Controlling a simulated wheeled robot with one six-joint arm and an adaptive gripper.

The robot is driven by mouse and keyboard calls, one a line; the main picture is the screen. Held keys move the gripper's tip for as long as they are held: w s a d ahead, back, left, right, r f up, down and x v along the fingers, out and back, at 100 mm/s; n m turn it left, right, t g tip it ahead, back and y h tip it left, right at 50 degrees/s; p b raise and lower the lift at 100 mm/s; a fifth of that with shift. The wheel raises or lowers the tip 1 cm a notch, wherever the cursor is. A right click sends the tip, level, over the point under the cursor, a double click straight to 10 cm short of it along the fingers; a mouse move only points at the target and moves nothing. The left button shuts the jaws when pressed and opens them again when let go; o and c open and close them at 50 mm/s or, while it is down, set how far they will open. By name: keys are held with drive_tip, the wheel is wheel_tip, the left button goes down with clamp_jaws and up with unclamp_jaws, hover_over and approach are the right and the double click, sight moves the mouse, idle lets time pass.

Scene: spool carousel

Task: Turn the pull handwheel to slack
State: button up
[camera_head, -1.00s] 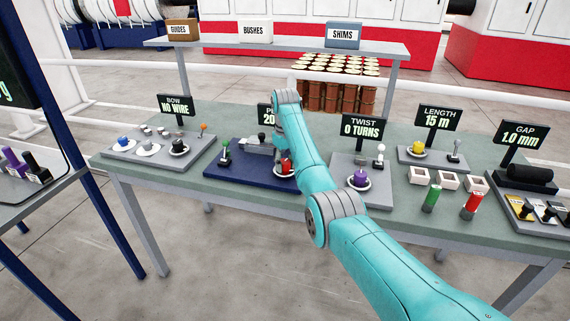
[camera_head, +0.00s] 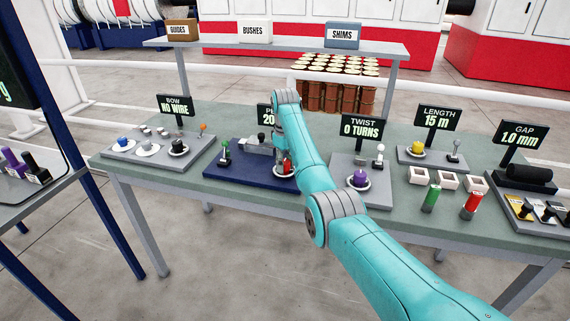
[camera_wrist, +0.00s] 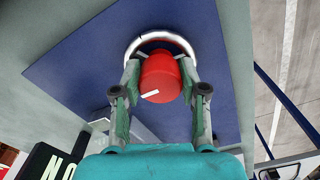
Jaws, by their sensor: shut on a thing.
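The pull handwheel has a red knob (camera_wrist: 160,78) with a white pointer mark, inside a pale ring (camera_wrist: 160,35) on a dark blue plate (camera_wrist: 80,75). In the wrist view my gripper (camera_wrist: 160,84) has one finger on each side of the red knob and is shut on it. In the head view the red knob (camera_head: 287,167) shows partly behind my arm. The sign behind it (camera_head: 265,115) is mostly covered by my arm; only "P" and "20" can be read.
To the right stands the twist station with a purple knob (camera_head: 359,178) and a white-topped lever (camera_head: 379,154). The bow station (camera_head: 160,147) is further left. A shelf (camera_head: 280,47) with boxes spans the back.

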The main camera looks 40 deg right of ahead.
sight(285, 162)
drive_tip(key=o, duration=1.1)
drive_tip(key=shift+o, duration=0.2)
wheel_tip(285, 162, up, 8)
drive_tip(key=shift+f, duration=0.25)
drive_tip(key=shift+s, duration=0.1)
